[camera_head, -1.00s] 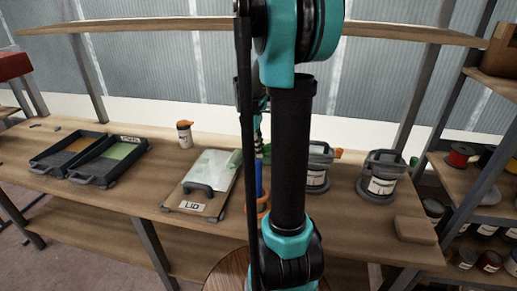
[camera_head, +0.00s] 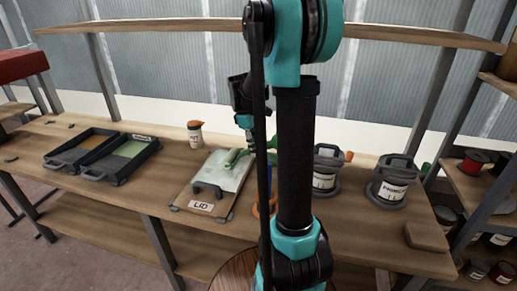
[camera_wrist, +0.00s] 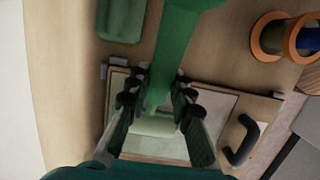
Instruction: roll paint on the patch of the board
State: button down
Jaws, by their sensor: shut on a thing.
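The board (camera_head: 180,200), labelled LID, lies on the workbench with a pale, greenish-white patch (camera_head: 214,172) and a dark handle on it. In the wrist view, the board (camera_wrist: 225,98) and patch (camera_wrist: 142,146) lie below my gripper. My gripper (camera_wrist: 160,98) is shut on the green handle of a paint roller (camera_wrist: 165,75). The roller's pale sleeve (camera_wrist: 153,126) is over the patch; contact is hard to tell. In the head view, the green roller (camera_head: 236,157) shows at the patch's upper right, and my arm hides part of the gripper.
Two dark trays, one brown inside (camera_head: 78,152) and one green inside (camera_head: 128,150), stand at the left. An orange-capped jar (camera_head: 195,135) stands behind the board. An orange ring holder (camera_wrist: 268,38) is right of the board. Grey primer cans (camera_head: 392,183) stand at the right.

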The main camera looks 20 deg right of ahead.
jog(key=shift+w+a, duration=0.65)
jog(key=shift+a, duration=0.35)
jog(key=shift+f, duration=0.1)
jog(key=shift+r, duration=0.8)
jog(key=shift+s, duration=0.1)
jog(key=s+a, duration=0.5)
jog(key=s, duration=0.2)
jog(key=shift+s, duration=0.2)
jog(key=shift+f, duration=0.75)
